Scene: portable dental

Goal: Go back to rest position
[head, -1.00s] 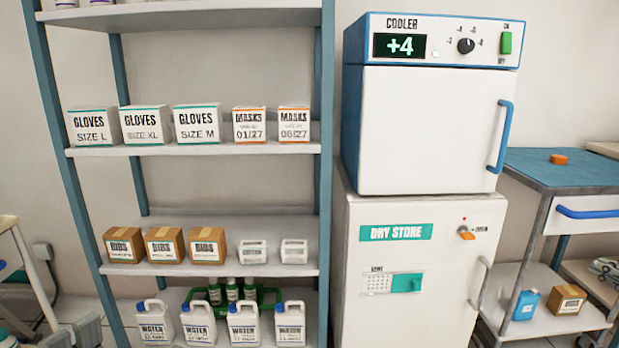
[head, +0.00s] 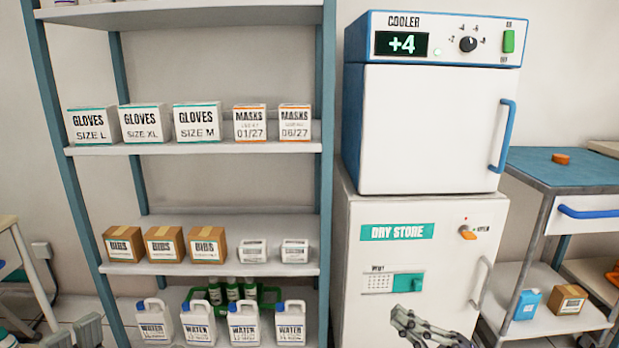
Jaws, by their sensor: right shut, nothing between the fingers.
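My right gripper (head: 428,328) shows at the bottom edge of the head view, in front of the lower part of the white dry store cabinet (head: 365,290). It is dark grey, shut and empty. Only its front part is in the picture, and it hides a bit of the cabinet's lower front. I cannot tell from this view whether it touches the cabinet.
The cooler (head: 430,130) stands shut on the dry store. A shelf rack (head: 230,148) on the left holds gloves, masks, bibs and water jugs. A blue-topped cart (head: 590,172) stands at the right with an orange puck-like item (head: 561,158) on top.

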